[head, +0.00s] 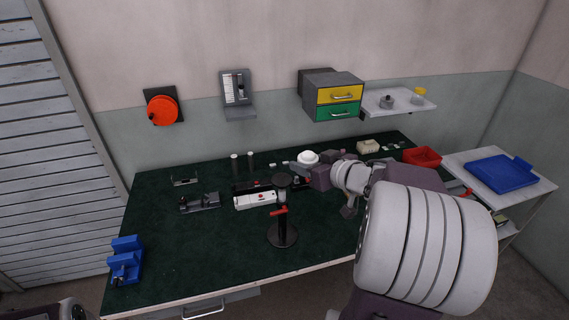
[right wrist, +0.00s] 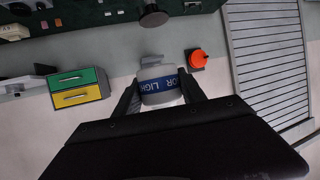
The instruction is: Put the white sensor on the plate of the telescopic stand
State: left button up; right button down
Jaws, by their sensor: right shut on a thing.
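The telescopic stand (head: 282,235) is upright on the green bench, with a round black base, a red clamp lever and a small dark plate (head: 281,181) on top. The plate looks bare. My right gripper (head: 304,167) is shut on the white sensor (head: 308,156), whose rounded white top shows just behind and right of the plate in the head view. In the right wrist view the sensor (right wrist: 158,72) sits between both fingers, with a blue lettered band. A dark disc, seemingly the plate (right wrist: 153,17), shows beyond it, apart from it. My left gripper is not seen.
A white box (head: 255,200) and a dark grey fixture (head: 200,202) lie left of the stand. A blue vise (head: 126,260) is at the bench's left end, a red tray (head: 422,157) at the right. The bench front left of the stand is clear.

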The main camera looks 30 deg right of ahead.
jog(key=shift+w+a+r, duration=0.1)
jog(key=shift+a+r, duration=0.2)
jog(key=shift+a, duration=0.05)
jog(key=shift+w+f, duration=0.1)
jog(key=shift+f, duration=0.1)
jog(key=w+f+b, duration=0.3)
jog(key=w+f, duration=0.1)
jog(key=w, duration=0.1)
send_over(282, 179)
jog(key=f, duration=0.3)
jog(key=shift+w+a+f+b, duration=0.1)
jog(key=shift+w+a+b, duration=0.1)
jog(key=shift+b, duration=0.2)
jog(key=shift+d, duration=0.15)
jog(key=f, duration=0.1)
jog(key=f+b, duration=0.1)
jog(key=f, duration=0.1)
jog(key=shift+s+d+f+b, duration=0.1)
jog(key=shift+s+f+b, duration=0.15)
jog(key=shift+f+b, duration=0.15)
jog(key=shift+w, duration=0.2)
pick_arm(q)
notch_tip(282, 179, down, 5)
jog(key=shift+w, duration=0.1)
pick_arm(e)
jog(key=shift+s+f, duration=0.1)
